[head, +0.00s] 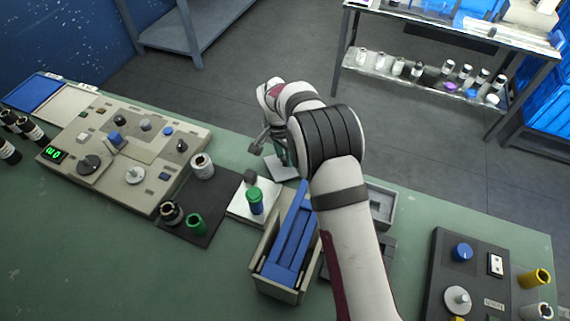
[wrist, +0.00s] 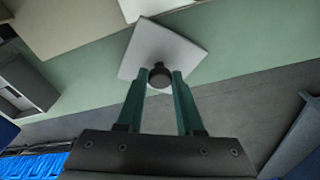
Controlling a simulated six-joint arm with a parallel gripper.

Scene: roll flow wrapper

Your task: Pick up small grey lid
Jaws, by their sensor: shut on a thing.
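The small grey lid (wrist: 160,78) looks like a dark grey round cap in the wrist view. It sits between the two green fingertips of my gripper (wrist: 161,76), which is shut on it. Behind it is a pale square plate (wrist: 158,47); I cannot tell whether the lid touches it or is above it. In the head view my gripper (head: 284,157) points down over this plate (head: 280,170) near the table's back edge. The lid itself is not clear there.
A box with blue slats (head: 287,245) is in front. A control panel (head: 125,150) fills the left side. A grey tray (head: 381,204) lies to the right, behind my arm.

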